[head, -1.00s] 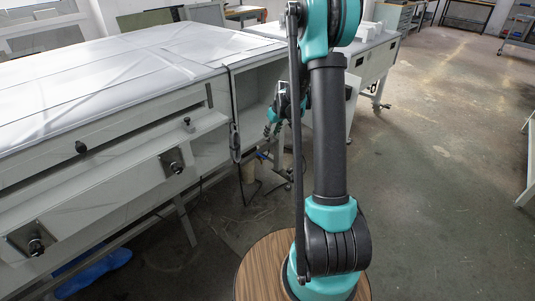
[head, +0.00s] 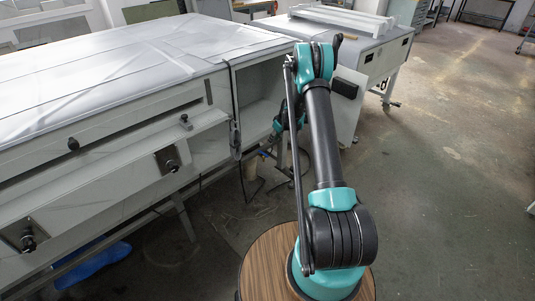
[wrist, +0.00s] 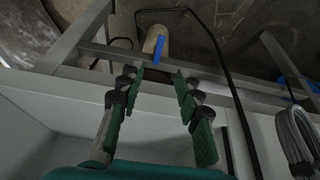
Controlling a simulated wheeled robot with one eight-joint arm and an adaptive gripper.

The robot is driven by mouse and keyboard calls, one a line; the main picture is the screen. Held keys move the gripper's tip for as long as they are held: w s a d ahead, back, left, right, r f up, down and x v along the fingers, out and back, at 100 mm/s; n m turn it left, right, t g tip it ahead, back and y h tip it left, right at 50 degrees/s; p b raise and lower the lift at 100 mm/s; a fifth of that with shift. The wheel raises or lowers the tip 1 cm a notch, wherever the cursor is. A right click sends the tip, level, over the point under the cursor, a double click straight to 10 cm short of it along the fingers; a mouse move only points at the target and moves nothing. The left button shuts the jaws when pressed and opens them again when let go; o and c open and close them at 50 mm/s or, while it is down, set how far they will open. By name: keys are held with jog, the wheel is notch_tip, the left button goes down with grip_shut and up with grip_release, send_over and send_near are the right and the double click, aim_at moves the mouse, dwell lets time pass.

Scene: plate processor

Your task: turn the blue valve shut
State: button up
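The blue valve handle (wrist: 158,48) shows in the wrist view as a short blue bar on a pale tan pipe (wrist: 150,42), below the frame of the white machine. It lies beyond my fingertips, roughly in line with the space between them, and looks apart from them. My gripper (wrist: 158,78) has green-padded fingers spread apart with nothing between them. In the head view my gripper (head: 268,150) is small and partly hidden by my arm, beside the open bay of the machine. The blue handle cannot be made out in the head view.
The white machine (head: 110,75) fills the left. Its metal frame rail (wrist: 225,92) crosses near my fingers. A black hose or cable (wrist: 232,90) runs right of them, and a coiled grey hose (wrist: 296,140) hangs farther right. Open floor (head: 440,170) lies to the right.

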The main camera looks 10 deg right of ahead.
aim_at(266, 155)
jog(key=x, duration=1.4)
jog(key=shift+f, duration=0.45)
grip_shut()
